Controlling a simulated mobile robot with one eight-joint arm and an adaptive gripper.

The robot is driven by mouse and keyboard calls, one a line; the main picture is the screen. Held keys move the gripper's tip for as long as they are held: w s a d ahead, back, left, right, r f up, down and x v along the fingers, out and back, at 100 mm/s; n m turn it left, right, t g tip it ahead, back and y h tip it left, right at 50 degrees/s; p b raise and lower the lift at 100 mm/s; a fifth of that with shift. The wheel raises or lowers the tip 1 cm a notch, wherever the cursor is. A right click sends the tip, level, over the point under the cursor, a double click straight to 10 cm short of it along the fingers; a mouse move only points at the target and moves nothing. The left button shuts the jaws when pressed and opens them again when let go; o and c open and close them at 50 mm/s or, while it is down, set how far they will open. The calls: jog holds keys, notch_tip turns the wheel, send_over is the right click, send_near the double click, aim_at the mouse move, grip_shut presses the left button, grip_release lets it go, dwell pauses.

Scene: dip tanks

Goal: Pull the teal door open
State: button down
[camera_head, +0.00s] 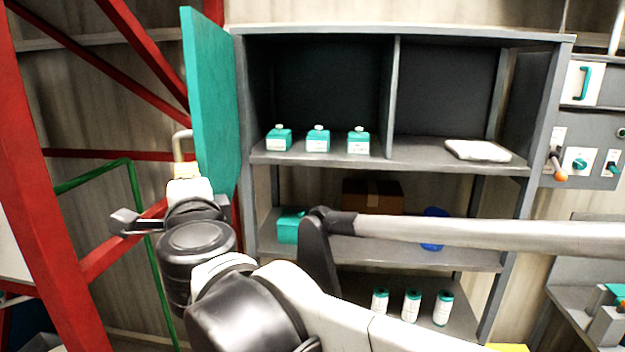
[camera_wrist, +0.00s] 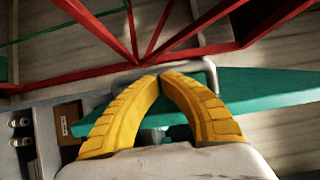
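The teal door (camera_head: 208,100) stands swung wide open at the left side of the grey cabinet, seen nearly edge-on. Its pale bar handle (camera_head: 181,135) sticks out to the left from the door. My gripper (camera_head: 184,158) is at that handle, left of the door. In the wrist view, the yellow fingers of my gripper (camera_wrist: 160,77) come together at their tips on the handle bar (camera_wrist: 211,72). The teal door (camera_wrist: 262,93) runs behind the fingers to the right. The exact contact at the fingertips is partly hidden.
The open cabinet (camera_head: 400,38) holds several teal-labelled containers, a white tablet-like item (camera_head: 477,150) and a brown box (camera_head: 372,195). Red beams (camera_head: 45,200) and a green rail (camera_head: 140,215) stand close left of the door. A control panel (camera_head: 590,125) is at right.

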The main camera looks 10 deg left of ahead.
jog(key=s+a+m+t+h, duration=0.1)
jog(key=a+m+t+h, duration=0.2)
jog(key=a+h, duration=0.3)
jog(key=a+m, duration=0.1)
jog(key=a, duration=0.4)
jog(key=shift+s+b, duration=0.4)
jog(key=shift+r, duration=0.1)
jog(key=shift+a, duration=0.1)
